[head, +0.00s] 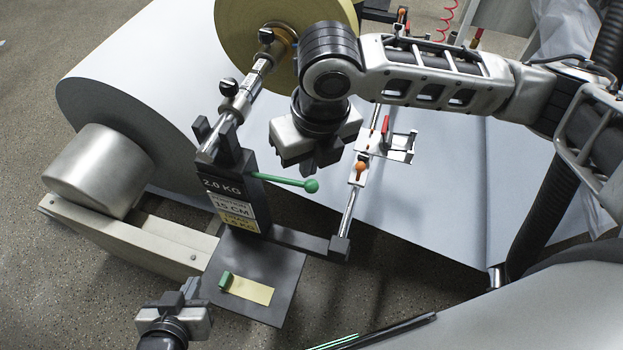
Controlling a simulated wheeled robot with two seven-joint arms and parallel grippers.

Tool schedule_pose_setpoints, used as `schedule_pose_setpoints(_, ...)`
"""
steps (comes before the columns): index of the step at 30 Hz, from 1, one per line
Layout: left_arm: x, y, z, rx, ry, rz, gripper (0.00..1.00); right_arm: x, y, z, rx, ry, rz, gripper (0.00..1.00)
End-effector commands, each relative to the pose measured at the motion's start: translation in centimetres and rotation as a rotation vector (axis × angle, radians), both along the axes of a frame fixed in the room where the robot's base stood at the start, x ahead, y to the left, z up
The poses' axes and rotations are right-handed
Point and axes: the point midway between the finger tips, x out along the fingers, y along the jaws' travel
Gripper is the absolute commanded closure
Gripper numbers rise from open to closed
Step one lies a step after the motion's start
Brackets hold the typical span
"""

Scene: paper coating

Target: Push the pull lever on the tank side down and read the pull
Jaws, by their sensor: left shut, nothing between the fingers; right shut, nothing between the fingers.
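A green lever (285,180) with a ball knob sticks out to the right, close to level, from a dark upright block (227,165). The block reads "2.0 KG" at the top. A label (233,212) below shows "15 CM", with a smaller yellow part whose text is hard to read. My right gripper (312,165) is shut and empty, just above the lever's knob in the picture; contact cannot be told. My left gripper (188,288) is shut and empty at the lower left, left of a dark plate (285,268).
A yellow strip (250,290) with a green end piece (225,281) lies on the dark plate. A large white paper roll (135,85) and a metal cylinder (100,170) stand at left. A tan roll (240,50) is behind my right arm. An orange-knobbed clamp (359,168) sits on a rod.

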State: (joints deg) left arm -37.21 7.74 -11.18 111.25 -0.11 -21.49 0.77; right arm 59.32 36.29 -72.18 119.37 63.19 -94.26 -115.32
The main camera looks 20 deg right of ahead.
Motion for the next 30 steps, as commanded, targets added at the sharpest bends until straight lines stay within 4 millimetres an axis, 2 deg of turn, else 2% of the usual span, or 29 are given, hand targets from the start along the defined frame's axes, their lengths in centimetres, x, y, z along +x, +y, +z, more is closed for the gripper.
schedule_pose_setpoints(4, 0.0, 0.0, 0.1, -0.001, -0.002, 0.001, 1.00, 0.2, -1.4, 0.8, -0.065, 0.004, 0.074, 1.00)
schedule_pose_setpoints(17, 0.0, -0.1, 0.0, -0.001, 0.000, 0.000, 1.00, 0.2, -1.4, 0.6, -0.067, 0.005, 0.078, 1.00)
schedule_pose_setpoints(23, -0.1, -0.2, 0.0, -0.002, 0.003, -0.002, 1.00, 0.3, -1.3, -0.8, -0.065, 0.007, 0.079, 1.00)
schedule_pose_setpoints(30, -0.1, -0.3, 0.0, -0.003, 0.003, -0.002, 1.00, 0.5, -1.2, -3.7, -0.066, 0.006, 0.077, 1.00)
